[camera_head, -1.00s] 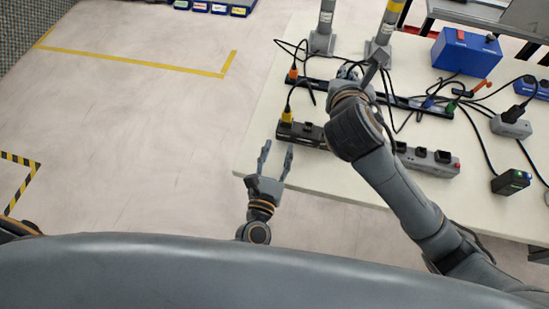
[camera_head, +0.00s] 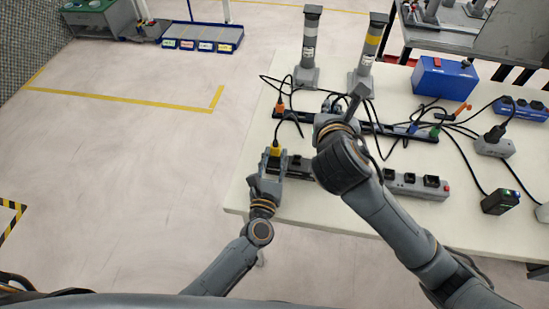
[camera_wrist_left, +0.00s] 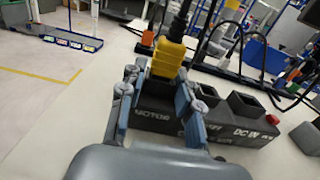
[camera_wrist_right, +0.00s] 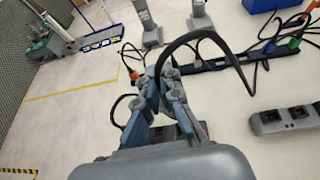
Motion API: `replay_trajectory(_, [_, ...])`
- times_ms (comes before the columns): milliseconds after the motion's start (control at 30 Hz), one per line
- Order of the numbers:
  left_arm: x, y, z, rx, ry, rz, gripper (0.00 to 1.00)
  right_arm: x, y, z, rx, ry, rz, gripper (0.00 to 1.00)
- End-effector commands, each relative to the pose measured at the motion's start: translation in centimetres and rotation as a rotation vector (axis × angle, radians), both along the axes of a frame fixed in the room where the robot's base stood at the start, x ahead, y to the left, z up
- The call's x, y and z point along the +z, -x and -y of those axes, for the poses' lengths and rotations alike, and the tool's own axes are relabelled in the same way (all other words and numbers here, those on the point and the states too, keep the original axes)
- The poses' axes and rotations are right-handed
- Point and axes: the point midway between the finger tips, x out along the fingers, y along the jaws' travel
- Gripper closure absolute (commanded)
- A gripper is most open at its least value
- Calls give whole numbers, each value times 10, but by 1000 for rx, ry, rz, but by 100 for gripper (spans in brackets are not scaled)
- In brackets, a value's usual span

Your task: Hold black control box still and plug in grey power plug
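The black control box (camera_wrist_left: 232,124) lies at the table's front left, with MOTOR and DC IN printed on it in the left wrist view. A yellow plug (camera_wrist_left: 168,58) with a black cable stands in its left end. My left gripper (camera_head: 268,170) is at that end; in the left wrist view its fingers (camera_wrist_left: 158,92) are apart, on either side of the box below the yellow plug. My right gripper (camera_head: 338,108) is above the table behind the box. Its fingertips (camera_wrist_right: 163,74) are close together where a black cable comes out; the grey plug between them is mostly hidden.
A black power strip (camera_head: 385,130) with coloured plugs lies behind the box. A grey strip (camera_head: 413,186) lies to its right. Grey posts (camera_head: 308,52), a blue case (camera_head: 443,77) and loose cables occupy the back and right. Floor to the left is clear.

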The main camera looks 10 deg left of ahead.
Motion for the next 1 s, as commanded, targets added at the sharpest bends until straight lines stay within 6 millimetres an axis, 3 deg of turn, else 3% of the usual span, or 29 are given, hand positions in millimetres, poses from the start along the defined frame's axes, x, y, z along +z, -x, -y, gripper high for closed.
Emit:
replay_trajectory(33, [0, 0, 0, 0, 0, 0, 83, 0, 0, 0, 0, 0, 1, 100])
replay_trajectory(133, [0, 0, 0, 0, 0, 0, 100, 0, 0, 0, 0, 0, 0, 100])
replay_trajectory(333, [0, 0, 0, 0, 0, 0, 100, 0, -3, 0, 35, 4, 2, 100])
replay_trajectory(533, [0, 0, 0, 0, 0, 0, 100, -10, -10, -5, 242, 11, 2, 100])
replay_trajectory(800, [0, 0, 0, 0, -1, 0, 100, -24, -3, -2, 473, 5, -2, 100])
replay_trajectory(1000, [0, 0, 0, -1, -1, 0, 100, -25, 0, 0, 518, 2, -1, 100])
